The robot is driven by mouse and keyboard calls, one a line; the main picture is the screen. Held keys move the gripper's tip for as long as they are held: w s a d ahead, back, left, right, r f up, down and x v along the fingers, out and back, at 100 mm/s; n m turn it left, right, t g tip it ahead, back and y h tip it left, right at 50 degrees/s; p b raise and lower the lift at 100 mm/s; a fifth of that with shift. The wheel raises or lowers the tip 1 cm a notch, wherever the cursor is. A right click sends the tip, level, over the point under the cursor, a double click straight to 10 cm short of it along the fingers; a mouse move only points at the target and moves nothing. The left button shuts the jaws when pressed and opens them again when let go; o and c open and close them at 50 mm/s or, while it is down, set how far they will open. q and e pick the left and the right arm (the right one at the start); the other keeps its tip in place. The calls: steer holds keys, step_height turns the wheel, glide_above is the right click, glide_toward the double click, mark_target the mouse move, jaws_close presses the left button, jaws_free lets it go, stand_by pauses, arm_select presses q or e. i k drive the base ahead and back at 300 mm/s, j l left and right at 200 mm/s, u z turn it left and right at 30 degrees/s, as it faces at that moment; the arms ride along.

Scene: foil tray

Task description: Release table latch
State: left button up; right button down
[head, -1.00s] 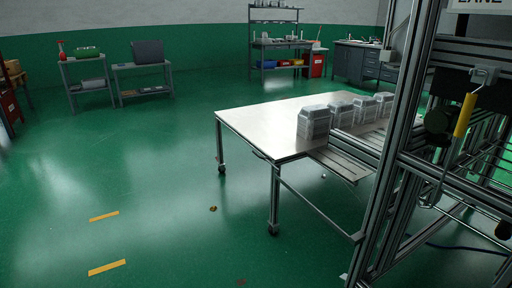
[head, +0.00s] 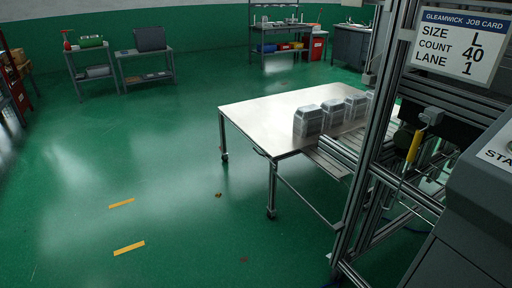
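The table (head: 262,115) is a white-topped, metal-framed table on castors, standing right of the middle in the head view. Several stacks of foil trays (head: 308,121) stand in a row along its right side. A small dark part, possibly a latch or handle (head: 260,152), shows under the table's near edge; it is too small to tell its state. A yellow handle (head: 414,146) hangs on the machine frame at the right. Neither of my grippers is in view.
An aluminium machine frame (head: 372,150) stands right of the table, with a job card (head: 459,42) reading size L, count 40, lane 1. A grey cabinet (head: 462,225) fills the lower right. Shelves (head: 143,65) stand at the back. The green floor at left is clear, with yellow marks (head: 129,248).

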mark_target(265, 155)
steer(key=i+j, duration=0.25)
steer(key=i, duration=0.25)
steer(key=i+j+z, duration=0.1)
steer(key=i, duration=0.45)
steer(key=i+j, duration=0.4)
steer(key=i+j+z, duration=0.1)
steer(key=i+j, duration=0.15)
steer(key=i, duration=0.35)
steer(key=i+j, duration=0.3)
steer(key=i, duration=0.2)
steer(key=i+j, duration=0.35)
steer(key=i, duration=0.15)
steer(key=i+l+z, duration=0.05)
